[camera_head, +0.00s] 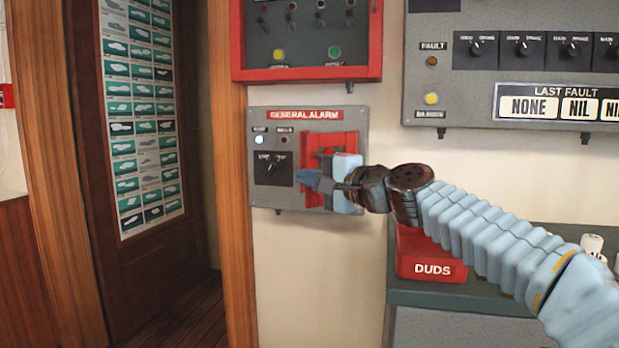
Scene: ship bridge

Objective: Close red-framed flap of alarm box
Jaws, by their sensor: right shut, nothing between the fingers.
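The grey alarm box (262,201), labelled GENERAL ALARM, is fixed to the wall in the middle of the view. Its red-framed part (337,139) is on the right side of the box face. My right gripper (312,180) is in front of that red part, shut and empty, with its fingers pointing left. The gripper and wrist hide much of the red part, so I cannot tell how far the flap stands open or whether the fingers touch it. My left gripper is not in view.
A red-framed panel (306,75) hangs just above the alarm box. A red DUDS box (432,265) stands on a counter (472,299) below my right arm. A wooden door post (235,200) is close on the left. The wall below the alarm box is clear.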

